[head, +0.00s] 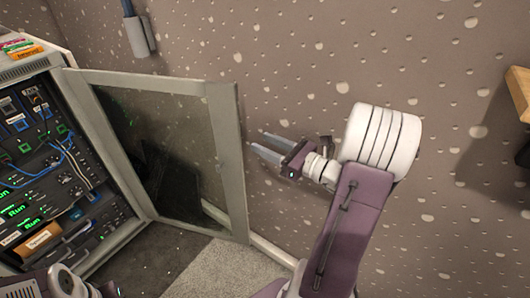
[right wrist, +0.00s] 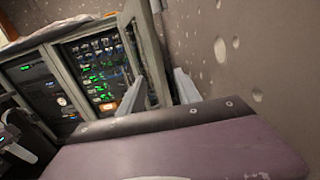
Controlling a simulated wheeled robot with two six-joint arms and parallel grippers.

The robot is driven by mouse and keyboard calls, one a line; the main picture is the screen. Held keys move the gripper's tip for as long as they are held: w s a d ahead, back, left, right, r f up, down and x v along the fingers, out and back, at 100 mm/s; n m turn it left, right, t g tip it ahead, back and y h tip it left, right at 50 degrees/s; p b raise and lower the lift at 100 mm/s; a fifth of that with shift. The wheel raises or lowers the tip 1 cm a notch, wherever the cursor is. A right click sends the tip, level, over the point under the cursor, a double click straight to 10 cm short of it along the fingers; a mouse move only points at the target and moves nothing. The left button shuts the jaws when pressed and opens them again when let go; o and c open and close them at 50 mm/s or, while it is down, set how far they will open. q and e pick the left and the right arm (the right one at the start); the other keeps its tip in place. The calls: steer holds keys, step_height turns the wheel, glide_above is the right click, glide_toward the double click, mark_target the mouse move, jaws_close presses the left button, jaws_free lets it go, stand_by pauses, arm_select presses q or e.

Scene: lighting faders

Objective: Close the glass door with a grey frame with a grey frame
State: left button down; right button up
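The glass door with a grey frame (head: 228,165) stands open in the head view, swung out to the right from the equipment cabinet (head: 55,62). Its dark glass is see-through. My right gripper (head: 256,139) is on the right of the door's free edge, fingers pointing left towards it, apart and empty. In the right wrist view the door frame (right wrist: 150,50) is seen nearly edge-on beyond and between the two spread fingers (right wrist: 158,92). I cannot tell if either finger touches it. Part of my left arm shows at the bottom left of the head view; its fingers are hidden.
The cabinet holds lit rack units with blue cables (head: 45,160). Coloured labelled items (head: 20,48) lie on its top. A speckled wall (head: 300,60) runs behind the door and my right arm. A wooden piece (head: 518,90) juts in at the right. Grey carpet (head: 225,270) lies below.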

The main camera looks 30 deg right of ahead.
mark_target(239, 132)
steer(key=x, duration=1)
steer(key=shift+a+r, duration=0.1)
jaws_close()
steer(key=shift+m+h, duration=0.3)
steer(key=shift+h, duration=0.2)
steer(key=shift+s+a+b, duration=0.45)
steer(key=shift+s+a, duration=0.2)
steer(key=shift+a, duration=0.15)
steer(key=shift+s+a+b, duration=0.45)
steer(key=shift+s+a, duration=0.2)
steer(key=shift+a, duration=0.15)
steer(key=s+a+b, duration=0.1)
steer(key=b, duration=0.3)
steer(key=s+a+h+b, duration=0.1)
steer(key=a+b, duration=0.1)
steer(key=b, duration=0.3)
steer(key=shift+m+t, duration=0.4)
